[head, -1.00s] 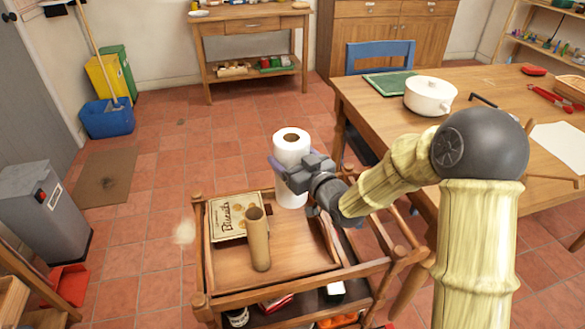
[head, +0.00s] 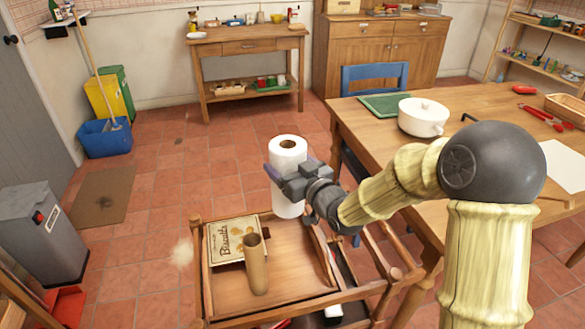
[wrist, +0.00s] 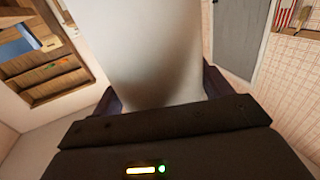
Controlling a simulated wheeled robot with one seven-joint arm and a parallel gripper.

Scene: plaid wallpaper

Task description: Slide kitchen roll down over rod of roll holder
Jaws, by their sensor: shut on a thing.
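The kitchen roll (head: 287,202) is white and upright, with a dark hole at its top. My gripper (head: 288,178) is shut around its side and holds it at the far edge of the wooden cart. A small upright thing on a pale base (head: 195,33) stands at the left of the far wooden table. It may be the roll holder with its rod, but it is too small to tell.
The cart (head: 300,298) carries a biscuit box (head: 225,240) and an upright brown tube (head: 256,268). The table (head: 375,128) at right holds a white pot (head: 422,118). A blue chair (head: 375,78) stands behind it. Tiled floor is clear towards the far table (head: 250,33).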

